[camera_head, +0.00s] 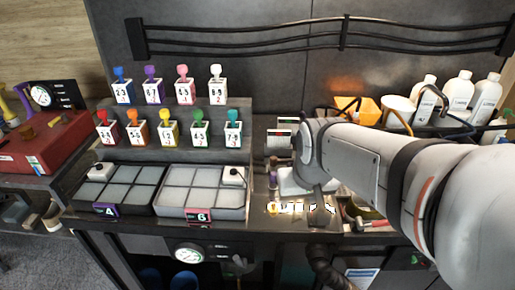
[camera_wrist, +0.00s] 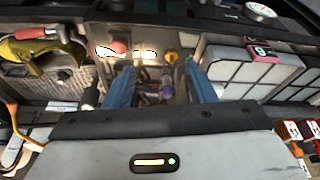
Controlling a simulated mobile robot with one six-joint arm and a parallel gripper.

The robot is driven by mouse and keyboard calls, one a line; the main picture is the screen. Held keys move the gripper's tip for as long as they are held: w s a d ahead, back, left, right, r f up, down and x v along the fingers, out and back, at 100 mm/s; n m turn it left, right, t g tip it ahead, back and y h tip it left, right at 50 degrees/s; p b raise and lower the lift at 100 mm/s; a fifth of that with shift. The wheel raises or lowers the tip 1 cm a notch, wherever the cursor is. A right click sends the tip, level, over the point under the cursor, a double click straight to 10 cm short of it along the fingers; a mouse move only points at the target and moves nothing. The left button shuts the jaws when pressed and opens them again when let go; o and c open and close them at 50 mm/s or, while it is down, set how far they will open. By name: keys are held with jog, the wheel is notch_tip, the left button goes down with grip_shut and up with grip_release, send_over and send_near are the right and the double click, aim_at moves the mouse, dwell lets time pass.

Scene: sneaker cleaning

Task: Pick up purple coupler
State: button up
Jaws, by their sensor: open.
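My gripper (camera_wrist: 161,88) is open, its two blue fingers spread over a dark recess in the wrist view. A small purple piece (camera_wrist: 166,91), likely the purple coupler, shows between the fingers. It is blurred and partly shaded, and I see no contact with either finger. In the head view my gripper (camera_head: 308,195) hangs over the lit work area right of the grey trays, and my arm hides much of that spot. A purple-topped piece (camera_head: 151,73) also stands in a white labelled holder on the back rack.
An orange-yellow piece (camera_wrist: 172,57) and a red piece (camera_wrist: 118,47) lie near the purple piece. A divided grey tray (camera_head: 203,214) is left of my gripper. White bottles (camera_head: 458,91) stand at the back right. A green-yellow tool (camera_wrist: 28,50) lies in a side bin.

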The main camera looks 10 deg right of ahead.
jog(key=w+f, duration=0.3)
jog(key=w, duration=0.8)
send_over(274, 174)
jog(key=s, duration=0.3)
jog(key=shift+t, duration=0.4)
notch_tip(274, 174, down, 5)
jog(key=shift+f+b, duration=0.2)
jog(key=shift+b, duration=0.2)
jog(key=shift+w+f, duration=0.25)
jog(key=shift+w, duration=0.1)
jog(key=shift+p+x, duration=0.95)
jog(key=shift+x, duration=2.85)
jog(key=shift+c, duration=0.2)
jog(key=c, duration=0.9)
jog(key=shift+r, duration=0.1)
jog(key=shift+c, duration=0.4)
